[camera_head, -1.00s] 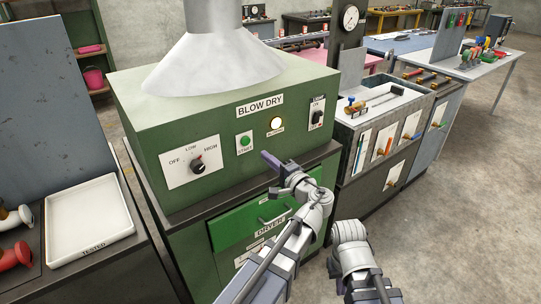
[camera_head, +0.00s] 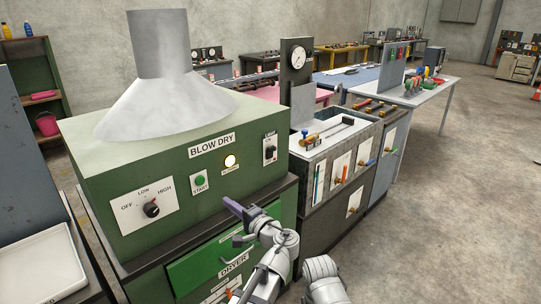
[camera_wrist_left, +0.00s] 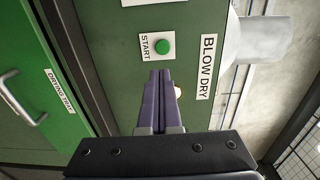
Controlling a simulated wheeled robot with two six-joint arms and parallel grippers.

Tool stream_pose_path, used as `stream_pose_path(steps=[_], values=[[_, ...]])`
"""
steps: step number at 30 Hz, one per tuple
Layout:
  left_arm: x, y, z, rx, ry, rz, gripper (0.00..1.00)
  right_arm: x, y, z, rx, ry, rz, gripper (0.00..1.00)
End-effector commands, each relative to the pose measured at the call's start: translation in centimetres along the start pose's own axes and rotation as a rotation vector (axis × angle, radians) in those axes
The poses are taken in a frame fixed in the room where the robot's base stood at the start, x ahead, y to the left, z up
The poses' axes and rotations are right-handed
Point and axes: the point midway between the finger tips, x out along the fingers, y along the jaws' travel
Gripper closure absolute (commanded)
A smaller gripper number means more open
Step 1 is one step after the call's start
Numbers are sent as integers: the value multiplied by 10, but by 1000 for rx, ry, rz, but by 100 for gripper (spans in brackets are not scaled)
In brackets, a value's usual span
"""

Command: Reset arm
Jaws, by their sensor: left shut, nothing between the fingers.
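My left gripper (camera_head: 232,206) is shut and empty in front of the green blow-dry machine (camera_head: 112,172), just below its control panel. In the left wrist view the shut purple fingers (camera_wrist_left: 161,76) point at the panel, with their tips just below the green START button (camera_wrist_left: 163,47). I cannot tell whether they touch the panel. The START button also shows in the head view (camera_head: 200,181), up and left of the fingertips. A lit yellowish lamp (camera_head: 230,161) is to its right. Part of my other arm shows at the bottom, but its gripper is out of view.
The green DRYER drawer (camera_head: 222,258) with its handle is below the gripper. A grey hood (camera_head: 165,95) stands on the machine. A test bench (camera_head: 335,150) with a gauge is to the right, and a white tray (camera_head: 40,268) at the lower left. Open floor (camera_head: 440,220) lies at right.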

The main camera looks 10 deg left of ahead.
Motion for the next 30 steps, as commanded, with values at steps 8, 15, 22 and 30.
stream_pose_path(steps=[8, 15, 22, 30], values=[[-41, 68, 37, -135, -120, 451, 100, -29, 3, 2, 0, 0, 0, 100], [-137, 132, 60, -201, -239, 982, 100, -52, 5, 3, 0, 0, 0, 100], [-218, 149, 68, -194, -296, 1335, 100, -65, 6, 4, 0, 0, 0, 100], [-246, 151, 70, -184, -311, 1450, 100, -67, 6, 4, 0, 0, 0, 100]])
